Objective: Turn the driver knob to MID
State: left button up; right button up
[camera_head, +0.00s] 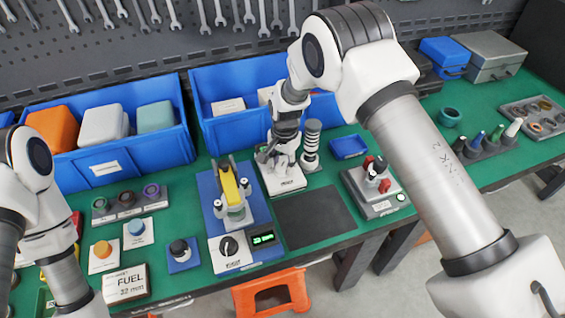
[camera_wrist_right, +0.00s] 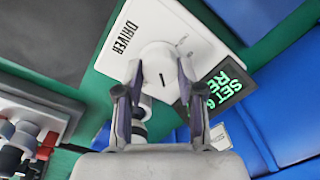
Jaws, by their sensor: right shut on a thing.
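The driver box (camera_head: 287,183) stands on the green bench near the middle, a white panel with a DRIVER label. In the right wrist view the panel (camera_wrist_right: 117,62) fills the upper middle. Its round white driver knob (camera_wrist_right: 158,62) carries a short dark pointer line, and faint scale marks lie to its right. A dark display (camera_wrist_right: 228,82) with green text is partly covered by a finger. My right gripper (camera_wrist_right: 160,88) is shut on the knob, one finger on each side; it also shows in the head view (camera_head: 270,157), hiding the knob there. My left gripper is out of view.
A ribbed grey post (camera_head: 312,140) stands close right of my right gripper. A box with red-topped parts (camera_head: 375,190) is further right, and a blue fixture with a yellow clamp (camera_head: 229,185) is left. Blue bins (camera_head: 235,122) stand behind. A dark mat (camera_head: 312,222) lies bare in front.

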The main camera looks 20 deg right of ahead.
aim_at(285, 166)
jog(key=shift+s+f, duration=0.2)
jog(key=o, duration=1)
jog(key=shift+o, duration=0.7)
jog(key=shift+w, duration=0.15)
jog(key=shift+r, duration=0.1)
notch_tip(285, 166, up, 12)
jog(key=shift+d, duration=0.2)
